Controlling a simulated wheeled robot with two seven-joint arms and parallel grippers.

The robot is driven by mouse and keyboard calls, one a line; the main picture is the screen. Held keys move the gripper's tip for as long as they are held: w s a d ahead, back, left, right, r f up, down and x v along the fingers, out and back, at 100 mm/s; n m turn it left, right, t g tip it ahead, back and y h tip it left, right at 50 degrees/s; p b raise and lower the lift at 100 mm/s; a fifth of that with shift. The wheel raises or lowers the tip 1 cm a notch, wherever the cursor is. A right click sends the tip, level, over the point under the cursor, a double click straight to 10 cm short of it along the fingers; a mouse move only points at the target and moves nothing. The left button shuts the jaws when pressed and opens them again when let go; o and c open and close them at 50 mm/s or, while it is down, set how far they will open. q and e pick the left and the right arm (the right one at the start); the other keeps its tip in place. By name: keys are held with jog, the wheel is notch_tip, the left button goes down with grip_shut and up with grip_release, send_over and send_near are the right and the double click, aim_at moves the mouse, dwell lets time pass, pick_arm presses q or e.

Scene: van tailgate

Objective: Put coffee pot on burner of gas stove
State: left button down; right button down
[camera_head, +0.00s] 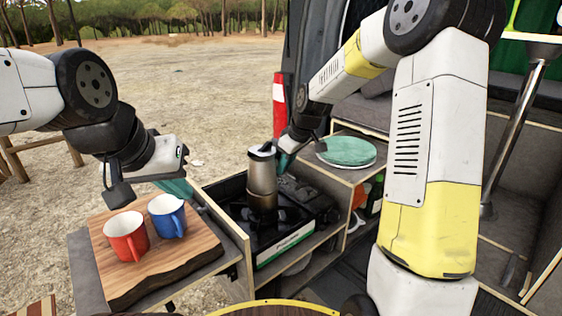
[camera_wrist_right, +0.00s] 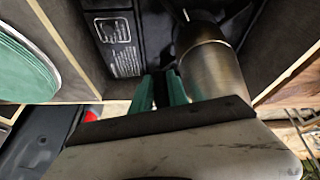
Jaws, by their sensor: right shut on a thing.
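The coffee pot (camera_head: 262,178) is a tall brushed-metal moka pot with a darker base, upright over the black gas stove (camera_head: 318,212). I cannot tell whether its base touches the burner. My right gripper (camera_head: 287,156) reaches in from behind the pot, at its handle side. In the right wrist view its green fingers (camera_wrist_right: 160,90) are shut beside the pot body (camera_wrist_right: 213,66); the handle between them is mostly hidden. My left gripper (camera_head: 178,187) hangs behind the mugs, left of the stove, its fingers partly hidden.
A red mug (camera_head: 125,238) and a blue mug (camera_head: 166,217) stand on a wooden board (camera_head: 180,262) left of the stove. Green plates (camera_head: 347,150) lie on the shelf to the right. Wooden panels edge the stove compartment.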

jog(key=c, duration=1.7)
grip_release()
jog(key=shift+s+f, duration=0.3)
jog(key=shift+f, duration=0.15)
jog(key=o, duration=0.4)
jog(key=shift+w, duration=0.1)
jog(key=shift+r, duration=0.1)
jog(key=w+v, duration=0.1)
jog(key=v, duration=1.2)
jog(key=s+d+r+m+t, duration=0.1)
jog(key=s+m, duration=0.3)
jog(key=s, duration=0.9)
jog(key=s+d+r+m+t, duration=0.1)
jog(key=s+m, duration=0.4)
jog(key=s, duration=0.8)
jog(key=shift+s+d+h, duration=0.25)
jog(key=shift+d+h, duration=0.15)
jog(key=shift+d, duration=0.45)
